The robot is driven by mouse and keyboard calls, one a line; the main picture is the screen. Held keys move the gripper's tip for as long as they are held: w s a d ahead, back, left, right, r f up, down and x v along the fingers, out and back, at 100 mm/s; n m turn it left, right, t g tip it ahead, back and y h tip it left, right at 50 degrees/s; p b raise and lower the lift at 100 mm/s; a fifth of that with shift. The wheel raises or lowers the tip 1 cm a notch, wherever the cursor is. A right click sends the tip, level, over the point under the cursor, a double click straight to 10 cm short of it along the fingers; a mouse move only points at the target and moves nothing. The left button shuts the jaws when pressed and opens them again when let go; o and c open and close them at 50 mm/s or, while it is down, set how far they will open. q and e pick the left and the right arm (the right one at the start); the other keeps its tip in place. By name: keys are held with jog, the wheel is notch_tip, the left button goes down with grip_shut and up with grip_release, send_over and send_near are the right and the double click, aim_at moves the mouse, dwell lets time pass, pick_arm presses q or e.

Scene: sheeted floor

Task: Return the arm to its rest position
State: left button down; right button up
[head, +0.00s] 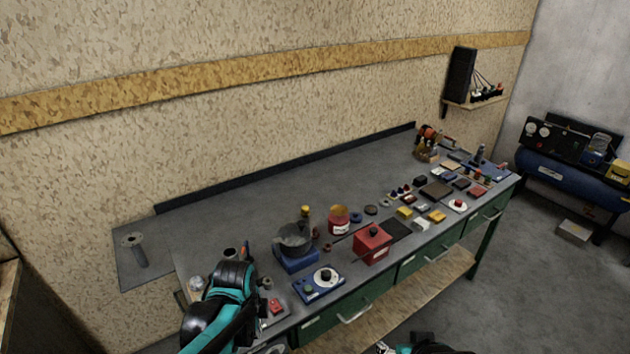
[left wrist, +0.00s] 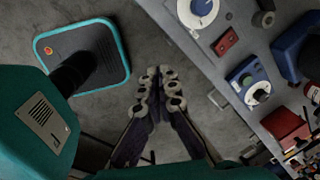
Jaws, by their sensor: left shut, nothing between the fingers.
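My left gripper (left wrist: 160,78) shows in the left wrist view with its fingers together and nothing between them. It is over the bare floor, just off the front edge of the workbench. My left arm (head: 226,300), teal and black, comes in at the lower left of the head view, in front of the bench's near end. A small black and teal part of mine shows at the bottom edge of the head view, mostly cut off.
The workbench (head: 235,212) carries a blue dial box (head: 318,285), a red box (head: 372,244) and many small parts. Drawer handles (head: 354,314) stick out along its front. A blue compressor (head: 565,175) stands at the right. The floor (head: 530,290) before the bench is largely clear.

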pick_arm(q)
jog(key=s+a+r+n+t+b, duration=0.2)
jog(key=s+n+t+b, duration=0.3)
jog(key=n, duration=1.2)
jog(key=s+a, duration=0.1)
jog(key=s, duration=0.2)
jog(key=shift+s+a+r+n, duration=0.2)
jog(key=shift+r+n, duration=0.15)
jog(key=shift+n, duration=0.05)
